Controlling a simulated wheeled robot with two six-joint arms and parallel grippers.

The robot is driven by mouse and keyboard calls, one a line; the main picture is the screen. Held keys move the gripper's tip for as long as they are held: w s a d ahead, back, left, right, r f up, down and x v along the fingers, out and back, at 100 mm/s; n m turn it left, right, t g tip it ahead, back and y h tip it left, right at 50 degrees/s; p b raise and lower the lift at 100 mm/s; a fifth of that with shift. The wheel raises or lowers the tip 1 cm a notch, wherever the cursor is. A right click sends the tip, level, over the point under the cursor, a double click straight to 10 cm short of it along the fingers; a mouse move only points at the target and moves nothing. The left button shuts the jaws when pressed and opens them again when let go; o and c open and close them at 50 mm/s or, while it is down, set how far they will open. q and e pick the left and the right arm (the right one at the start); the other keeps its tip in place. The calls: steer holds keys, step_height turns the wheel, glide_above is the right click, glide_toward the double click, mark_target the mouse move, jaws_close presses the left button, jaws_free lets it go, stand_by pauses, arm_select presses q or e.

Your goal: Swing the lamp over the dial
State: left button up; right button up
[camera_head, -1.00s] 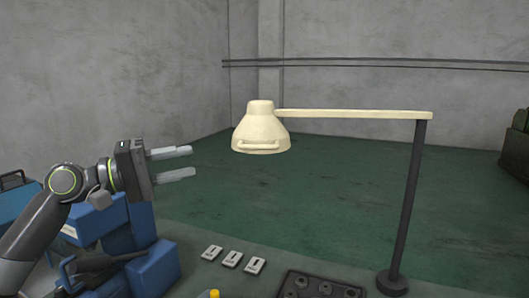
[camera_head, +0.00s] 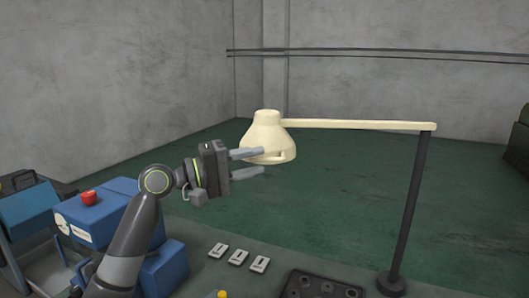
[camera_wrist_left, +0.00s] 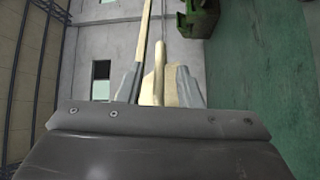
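The cream lamp shade (camera_head: 268,138) hangs at the left end of a cream swing arm (camera_head: 360,124) on a dark post (camera_head: 408,210). A small handle bar (camera_head: 276,157) is on the shade's near side, partly hidden by my gripper. My left gripper (camera_head: 262,161) is open, its fingertips at the shade's near left side. In the left wrist view the cream lamp parts (camera_wrist_left: 158,75) show between the two spread fingers; whether they touch is unclear. I cannot make out a dial. My right gripper is not in view.
A blue machine (camera_head: 100,215) with a red button (camera_head: 88,198) stands at the left behind my arm. Three small pale plates (camera_head: 238,257) and a dark block with knobs (camera_head: 325,285) lie on the grey bench in front. Open green floor lies beyond.

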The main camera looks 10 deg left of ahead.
mark_target(259, 160)
arm_select(q)
steer(key=shift+p+x, duration=0.4)
steer(key=shift+x, duration=1.15)
jaws_close()
